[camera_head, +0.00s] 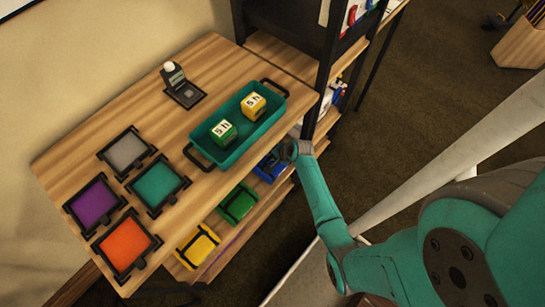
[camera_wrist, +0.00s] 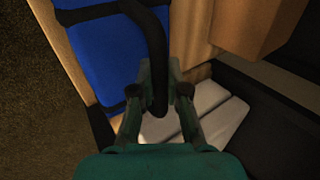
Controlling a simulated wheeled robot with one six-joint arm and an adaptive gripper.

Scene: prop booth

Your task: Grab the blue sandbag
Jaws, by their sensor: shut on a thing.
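The blue sandbag (camera_head: 268,167) lies on the lower shelf, partly covered by my arm in the head view. In the wrist view the blue sandbag (camera_wrist: 95,55) fills the upper left, with a black strap handle (camera_wrist: 155,35) looping down from its top. My gripper (camera_wrist: 161,84) is shut on that handle, with a finger on each side of it. In the head view my wrist hides the fingers. I cannot tell whether the bag is lifted off the shelf.
A green sandbag (camera_head: 238,204) and a yellow sandbag (camera_head: 198,246) lie along the same shelf. Above, the wooden table (camera_head: 150,97) bears a teal tray (camera_head: 205,152) with two numbered cubes and several coloured square pads. A dark shelf post (camera_head: 318,100) stands close beside my wrist.

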